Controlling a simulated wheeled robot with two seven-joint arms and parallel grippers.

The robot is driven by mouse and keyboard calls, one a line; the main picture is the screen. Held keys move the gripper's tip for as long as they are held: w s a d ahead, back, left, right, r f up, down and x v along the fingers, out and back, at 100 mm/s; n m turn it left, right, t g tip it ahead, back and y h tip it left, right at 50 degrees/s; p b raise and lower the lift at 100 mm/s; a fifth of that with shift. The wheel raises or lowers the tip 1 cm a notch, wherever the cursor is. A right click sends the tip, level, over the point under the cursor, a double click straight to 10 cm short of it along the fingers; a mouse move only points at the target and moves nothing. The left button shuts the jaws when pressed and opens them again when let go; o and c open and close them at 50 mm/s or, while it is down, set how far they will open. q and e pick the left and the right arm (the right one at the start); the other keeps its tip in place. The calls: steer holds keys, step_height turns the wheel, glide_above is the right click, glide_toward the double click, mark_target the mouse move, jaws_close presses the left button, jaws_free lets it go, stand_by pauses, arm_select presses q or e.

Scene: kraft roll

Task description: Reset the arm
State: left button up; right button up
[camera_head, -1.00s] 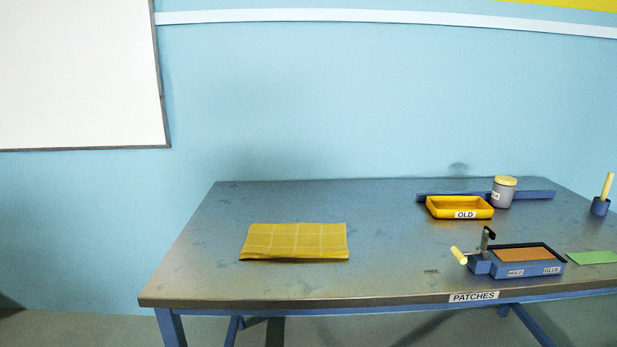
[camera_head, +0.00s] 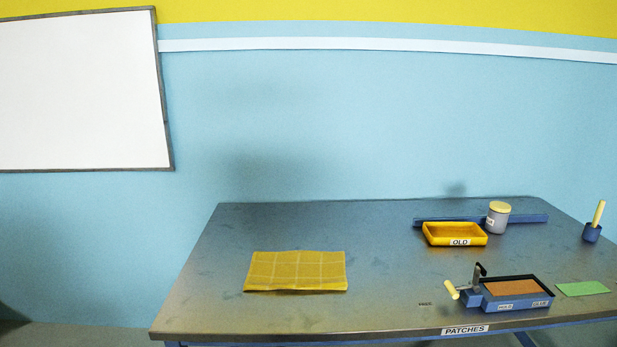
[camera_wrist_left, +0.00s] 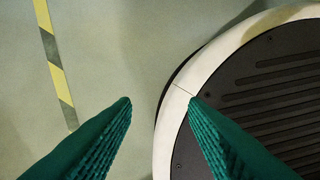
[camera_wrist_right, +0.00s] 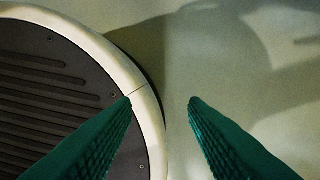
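My left gripper (camera_wrist_left: 160,102) shows in the left wrist view as two green ribbed fingers, spread apart with nothing between them. It hangs over the floor beside my round base. My right gripper (camera_wrist_right: 160,102) shows in the right wrist view, also with its fingers apart and empty, over the floor and the edge of my base. Neither arm shows in the head view, and both grippers are away from the table (camera_head: 215,310).
On the table lie a folded yellow checked cloth (camera_head: 296,271), a yellow tray marked OLD (camera_head: 440,239), a lidded grey jar (camera_head: 497,221), a blue glue box with a crank (camera_head: 517,302) and a green patch (camera_head: 582,289). A blue holder (camera_head: 592,233) stands at right.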

arm_select(q)
steer(key=s+a+r+p, duration=0.1)
steer(key=s+p, duration=0.3)
steer(key=s, duration=0.4)
steer(key=shift+a+r+g, duration=0.3)
arm_select(e)
steer(key=s+d+r, duration=0.1)
steer(key=s, duration=0.7)
steer(key=shift+d+r+g, duration=0.3)
steer(key=shift+d, duration=0.05)
